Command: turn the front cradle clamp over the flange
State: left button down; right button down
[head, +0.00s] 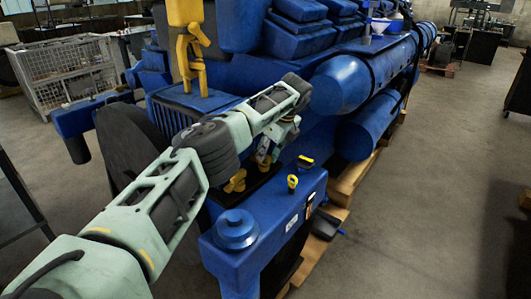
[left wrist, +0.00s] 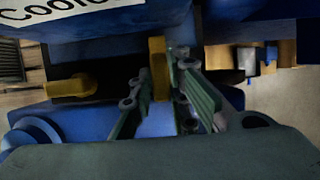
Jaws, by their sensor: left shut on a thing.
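My left gripper (head: 268,150) reaches down over the blue cradle beside the engine; my forearm partly hides it in the head view. In the left wrist view its two green-grey fingers (left wrist: 172,105) are shut on an upright yellow bar (left wrist: 158,66), which looks like the front cradle clamp. A second yellow clamp (left wrist: 70,87) lies to the left, apart from the fingers; it shows in the head view as a yellow piece (head: 235,181). I cannot tell whether the held bar lies over the flange, as the fingers and the blue parts hide its foot.
A blue block with a round blue cap (head: 236,229) stands in front. Two small yellow-and-black parts (head: 292,182) (head: 306,161) sit on the blue top nearby. A labelled blue part (left wrist: 95,18) overhangs closely in the left wrist view. The floor (head: 430,190) at right is clear.

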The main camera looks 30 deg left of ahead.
pick_arm(q)
jog(key=shift+a+r, duration=0.1)
jog(key=shift+r, duration=0.05)
jog(key=c, duration=1.7)
grip_release()
jog(key=v, duration=1.2)
